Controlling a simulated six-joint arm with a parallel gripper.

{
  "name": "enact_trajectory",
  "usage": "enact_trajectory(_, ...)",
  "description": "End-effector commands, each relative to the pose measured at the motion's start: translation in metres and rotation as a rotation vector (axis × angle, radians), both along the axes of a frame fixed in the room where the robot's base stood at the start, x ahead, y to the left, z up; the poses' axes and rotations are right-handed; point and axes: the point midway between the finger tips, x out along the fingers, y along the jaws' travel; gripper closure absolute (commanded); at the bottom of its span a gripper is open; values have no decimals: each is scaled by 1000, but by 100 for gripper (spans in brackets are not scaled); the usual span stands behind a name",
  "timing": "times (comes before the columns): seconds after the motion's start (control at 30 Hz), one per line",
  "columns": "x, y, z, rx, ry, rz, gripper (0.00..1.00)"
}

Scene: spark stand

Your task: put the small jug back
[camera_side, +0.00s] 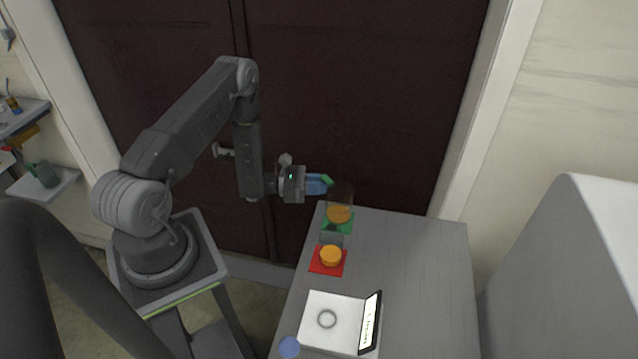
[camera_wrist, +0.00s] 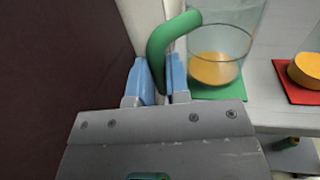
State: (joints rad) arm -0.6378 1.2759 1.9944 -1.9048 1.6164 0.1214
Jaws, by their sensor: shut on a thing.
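A clear jug (camera_side: 341,196) with a green handle (camera_side: 327,180) and orange contents is at the far left end of the grey table. In the wrist view the jug (camera_wrist: 232,32) is right of my fingers, over a green mat (camera_wrist: 216,91). I cannot tell whether its base touches the mat. My gripper (camera_side: 318,185) is shut on the handle; its blue fingertips (camera_wrist: 158,80) clasp the green bar (camera_wrist: 160,50). A second clear vessel (camera_side: 331,238) with orange contents (camera_side: 330,256) stands on a red mat (camera_side: 327,269); it is partly cut off in the wrist view.
A white flat device (camera_side: 332,312) with a grey ring and an upright black-framed display (camera_side: 370,322) is at the near part of the table (camera_side: 425,270). A blue round thing (camera_side: 289,347) is by its left corner. The table's right side is clear. A dark door stands behind.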

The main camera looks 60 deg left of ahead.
Motion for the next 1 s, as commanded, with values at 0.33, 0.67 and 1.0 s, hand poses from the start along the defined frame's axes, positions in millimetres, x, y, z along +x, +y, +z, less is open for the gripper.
enact_trajectory(0.33,0,0,-2,0,0,0,100)
enact_trajectory(0.67,0,0,-8,-1,-1,0,100)
enact_trajectory(1.0,0,0,-13,-1,-1,0,79)
